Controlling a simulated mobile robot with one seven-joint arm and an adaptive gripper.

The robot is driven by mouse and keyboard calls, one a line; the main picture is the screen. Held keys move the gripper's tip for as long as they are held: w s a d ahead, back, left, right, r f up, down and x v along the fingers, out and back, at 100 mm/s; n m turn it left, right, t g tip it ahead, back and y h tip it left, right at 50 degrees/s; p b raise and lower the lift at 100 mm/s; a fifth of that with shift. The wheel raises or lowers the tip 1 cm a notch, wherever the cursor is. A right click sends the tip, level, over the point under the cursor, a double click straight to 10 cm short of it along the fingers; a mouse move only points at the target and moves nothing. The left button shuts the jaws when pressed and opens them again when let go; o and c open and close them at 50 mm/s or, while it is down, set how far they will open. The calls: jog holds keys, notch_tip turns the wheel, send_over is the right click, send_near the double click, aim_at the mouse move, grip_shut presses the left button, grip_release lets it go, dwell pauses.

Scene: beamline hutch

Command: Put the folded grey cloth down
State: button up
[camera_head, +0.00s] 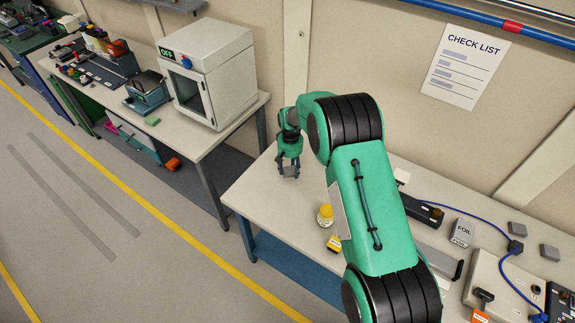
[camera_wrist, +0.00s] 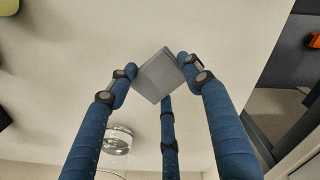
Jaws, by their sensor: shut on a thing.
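The folded grey cloth (camera_wrist: 158,76) is a small grey square between the blue fingers of my gripper (camera_wrist: 157,68) in the wrist view. The gripper is shut on it, with fingertips at its left and right edges and a third finger below it in the picture. In the head view my gripper (camera_head: 289,167) points down at the left part of the near table (camera_head: 268,205), by the wall side. A little grey of the cloth shows between the fingers there. I cannot tell whether the cloth touches the tabletop.
A yellow-lidded jar (camera_head: 325,215) and a small yellow box (camera_head: 334,243) stand right of my gripper, near the front edge. The tabletop around the gripper is bare. A white oven-like box (camera_head: 208,75) stands on the neighbouring bench. A foil box (camera_head: 462,231) is farther right.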

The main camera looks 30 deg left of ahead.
jog(key=shift+w+a+f, duration=0.15)
jog(key=shift+w+a, duration=0.9)
jog(key=shift+w+a+f, duration=0.1)
jog(key=shift+w+a, duration=0.9)
jog(key=shift+w, duration=0.05)
jog(key=shift+f, duration=1.8)
jog(key=shift+f, duration=0.1)
jog(key=o, duration=0.8)
jog(key=shift+o, duration=0.2)
notch_tip(320, 180, up, 12)
